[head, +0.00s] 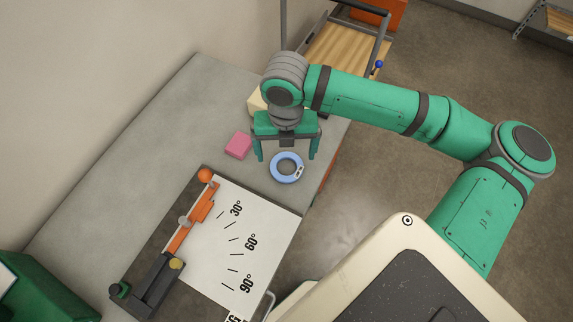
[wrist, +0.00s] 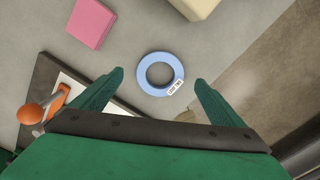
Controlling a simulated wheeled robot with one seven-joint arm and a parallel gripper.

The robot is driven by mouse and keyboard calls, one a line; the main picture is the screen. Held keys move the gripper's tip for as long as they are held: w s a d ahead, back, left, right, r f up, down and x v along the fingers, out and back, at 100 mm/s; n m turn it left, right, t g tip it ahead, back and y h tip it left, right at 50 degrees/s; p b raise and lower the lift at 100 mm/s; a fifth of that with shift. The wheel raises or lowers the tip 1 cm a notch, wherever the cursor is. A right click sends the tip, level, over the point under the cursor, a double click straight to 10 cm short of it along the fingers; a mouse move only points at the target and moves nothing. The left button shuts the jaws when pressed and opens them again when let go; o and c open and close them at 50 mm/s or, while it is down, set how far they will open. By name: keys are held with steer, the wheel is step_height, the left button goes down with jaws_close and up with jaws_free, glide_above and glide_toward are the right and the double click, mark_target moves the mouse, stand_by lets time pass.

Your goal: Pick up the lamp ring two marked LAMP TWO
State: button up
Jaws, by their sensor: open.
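A light blue ring (head: 276,168) with a small white label lies flat on the grey bench top. In the wrist view the ring (wrist: 144,79) lies ahead of and between my fingertips, and its label (wrist: 175,87) is too small to read. My gripper (head: 285,155) is open and empty above the bench, with its fingers spread wider than the ring. In the wrist view my gripper (wrist: 158,76) shows both green fingers apart, not touching the ring.
A pink block (head: 238,145) sits left of the ring. A cream block (head: 257,103) is partly hidden behind my gripper. An angle board (head: 245,240) with an orange-handled lever (head: 205,175) lies nearer. The bench edge (head: 318,190) runs close to the ring's right.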

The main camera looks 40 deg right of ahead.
mark_target(287, 165)
step_height(287, 165, down, 4)
steer(key=shift+d+f, duration=0.1)
steer(key=c, duration=1.2)
steer(key=shift+o, duration=0.2)
